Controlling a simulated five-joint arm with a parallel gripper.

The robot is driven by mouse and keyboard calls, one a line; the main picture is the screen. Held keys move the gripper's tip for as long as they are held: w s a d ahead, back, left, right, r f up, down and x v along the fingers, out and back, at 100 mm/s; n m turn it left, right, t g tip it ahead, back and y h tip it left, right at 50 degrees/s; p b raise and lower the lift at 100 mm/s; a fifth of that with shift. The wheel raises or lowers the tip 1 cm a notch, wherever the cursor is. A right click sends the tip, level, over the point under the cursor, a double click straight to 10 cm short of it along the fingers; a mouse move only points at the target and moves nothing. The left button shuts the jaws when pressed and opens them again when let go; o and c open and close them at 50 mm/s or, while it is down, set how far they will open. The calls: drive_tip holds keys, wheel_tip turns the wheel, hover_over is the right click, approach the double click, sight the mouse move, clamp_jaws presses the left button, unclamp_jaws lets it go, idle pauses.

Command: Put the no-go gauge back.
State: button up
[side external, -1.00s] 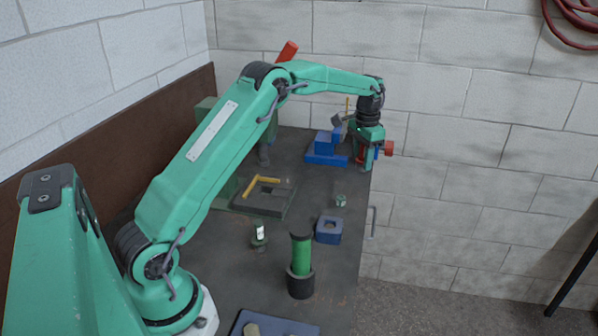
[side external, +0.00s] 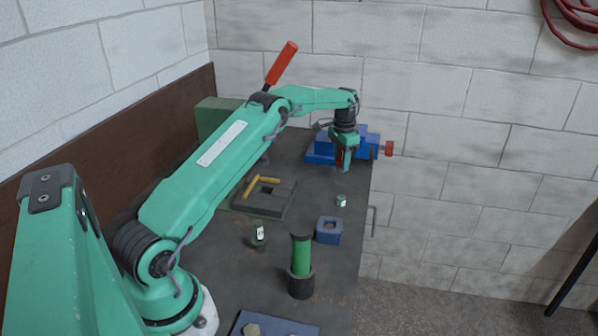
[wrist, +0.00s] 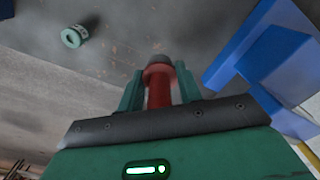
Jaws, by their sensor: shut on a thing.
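The no-go gauge appears to be the red cylinder (wrist: 158,88) with a dark end, held between the green fingers of my gripper (wrist: 158,75) in the wrist view. In the side view my gripper (side external: 346,164) points down near the right edge of the bench, in front of the blue vise (side external: 320,150). Only a little red shows beside the fingers there, so the gauge is mostly hidden. A green gauge (side external: 301,255) stands upright in a black round holder (side external: 300,284) nearer the camera.
A blue block with a square hole (side external: 329,235), a dark plate (side external: 262,205) with a yellow angle (side external: 262,181), and a small labelled green part (side external: 258,238) stand around the bench.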

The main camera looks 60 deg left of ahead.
sight(340, 170)
drive_tip(key=shift+a+f, duration=0.2)
drive_tip(key=shift+a, duration=0.15)
drive_tip(key=shift+f, duration=2)
drive_tip(key=shift+f, duration=0.1)
drive_tip(key=o, duration=1.1)
drive_tip(key=shift+c, duration=0.2)
drive_tip(key=shift+r, duration=2.1)
